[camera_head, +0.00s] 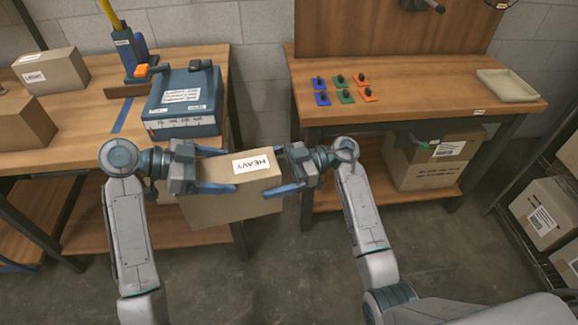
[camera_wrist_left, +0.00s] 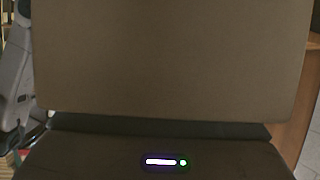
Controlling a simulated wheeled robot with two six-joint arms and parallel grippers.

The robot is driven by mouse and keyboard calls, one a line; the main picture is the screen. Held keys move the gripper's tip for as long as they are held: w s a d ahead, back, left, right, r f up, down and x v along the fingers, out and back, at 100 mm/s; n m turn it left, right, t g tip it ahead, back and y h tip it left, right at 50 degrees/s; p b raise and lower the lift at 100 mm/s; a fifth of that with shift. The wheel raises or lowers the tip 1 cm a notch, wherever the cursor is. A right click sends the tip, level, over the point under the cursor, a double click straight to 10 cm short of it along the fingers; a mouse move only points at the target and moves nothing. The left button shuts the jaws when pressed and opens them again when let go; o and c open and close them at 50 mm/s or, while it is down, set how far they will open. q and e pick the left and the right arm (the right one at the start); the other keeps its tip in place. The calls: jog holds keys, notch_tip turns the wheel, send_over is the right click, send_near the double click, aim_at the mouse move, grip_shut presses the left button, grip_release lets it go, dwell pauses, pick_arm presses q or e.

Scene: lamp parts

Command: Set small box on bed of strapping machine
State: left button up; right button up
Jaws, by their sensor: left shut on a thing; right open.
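A cardboard box (camera_head: 232,208) with a white label reading HEAVY hangs in the air between my two grippers, in front of the left bench. My left gripper (camera_head: 228,170) is shut on its left side. My right gripper (camera_head: 274,168) is at its right end, open, with fingers spread about the box's edge; contact is unclear. In the left wrist view the box (camera_wrist_left: 170,60) fills most of the picture and hides what lies beyond. A blue machine (camera_head: 182,95) with a flat top and labels, likely the strapping machine, stands on the left bench, just behind the box.
Two boxes (camera_head: 52,70) sit at the left of the left bench (camera_head: 75,115). A blue and yellow tool (camera_head: 130,50) stands beside the machine. The right bench (camera_head: 430,85) holds several coloured plates and a shallow tray (camera_head: 507,86). Boxes stand on the right rack (camera_head: 540,215).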

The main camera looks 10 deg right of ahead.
aim_at(254, 175)
pick_arm(q)
jog(key=shift+r, duration=0.15)
pick_arm(e)
jog(key=shift+s+a, duration=0.15)
jog(key=shift+a, duration=0.7)
jog(key=shift+s+a, duration=0.1)
jog(key=shift+a, duration=0.75)
pick_arm(q)
jog(key=shift+s+d, duration=0.1)
pick_arm(e)
jog(key=shift+w, duration=0.1)
jog(key=c, duration=1.7)
pick_arm(q)
jog(key=o, duration=2)
jog(key=shift+c, duration=0.2)
pick_arm(e)
jog(key=shift+r, duration=0.2)
jog(key=shift+c, duration=1.3)
pick_arm(q)
jog(key=shift+a+r, duration=0.1)
jog(key=shift+a, duration=0.4)
jog(key=v, duration=1.1)
